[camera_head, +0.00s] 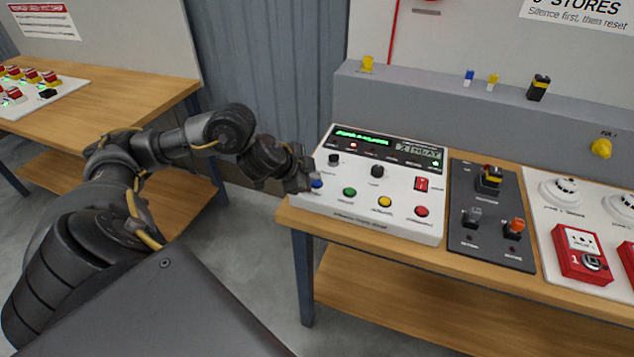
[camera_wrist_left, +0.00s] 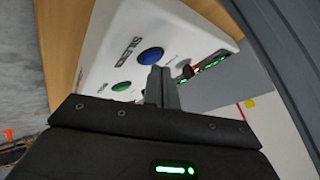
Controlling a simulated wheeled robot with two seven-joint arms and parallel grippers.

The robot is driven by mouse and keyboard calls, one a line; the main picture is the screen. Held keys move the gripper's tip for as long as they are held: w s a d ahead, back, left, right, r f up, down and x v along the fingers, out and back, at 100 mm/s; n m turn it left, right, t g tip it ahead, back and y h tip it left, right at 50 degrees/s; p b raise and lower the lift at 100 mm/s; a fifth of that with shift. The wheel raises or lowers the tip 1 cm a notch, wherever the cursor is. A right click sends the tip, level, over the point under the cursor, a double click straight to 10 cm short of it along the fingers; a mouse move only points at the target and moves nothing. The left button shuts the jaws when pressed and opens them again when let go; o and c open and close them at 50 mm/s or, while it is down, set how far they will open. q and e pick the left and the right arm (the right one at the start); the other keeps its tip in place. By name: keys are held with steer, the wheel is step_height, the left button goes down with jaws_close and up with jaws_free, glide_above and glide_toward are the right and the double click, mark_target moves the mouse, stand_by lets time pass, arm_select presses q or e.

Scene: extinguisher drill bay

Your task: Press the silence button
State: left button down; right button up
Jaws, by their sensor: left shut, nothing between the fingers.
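The white control panel (camera_head: 350,208) lies on the wooden bench, with a blue button (camera_head: 316,183) at its left end. In the left wrist view the blue button (camera_wrist_left: 150,56) has a label beside it that starts with "SIL". My left gripper (camera_head: 305,182) is at the panel's left edge, right beside the blue button and partly over it. In the left wrist view its shut, empty fingers (camera_wrist_left: 161,84) point just to the right of the button. I cannot tell whether they touch the panel. My right gripper is not in view.
Green (camera_head: 350,192), yellow (camera_head: 384,202) and red (camera_head: 422,211) buttons line the panel's front. A black knob (camera_head: 376,171) stands behind them. A dark switch plate (camera_head: 488,250) and red call points (camera_head: 583,254) are to the right. A second bench (camera_head: 130,75) is at left.

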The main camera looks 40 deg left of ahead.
mark_target(313, 184)
arm_select(q)
steer(key=shift+f, duration=0.4)
stand_by(0.4)
steer(key=shift+r, duration=0.1)
steer(key=shift+r+p, duration=0.8)
steer(key=shift+p, duration=0.1)
step_height(313, 184, up, 5)
steer(key=p, duration=0.5)
steer(key=shift+p, duration=0.4)
steer(key=shift+f, duration=0.1)
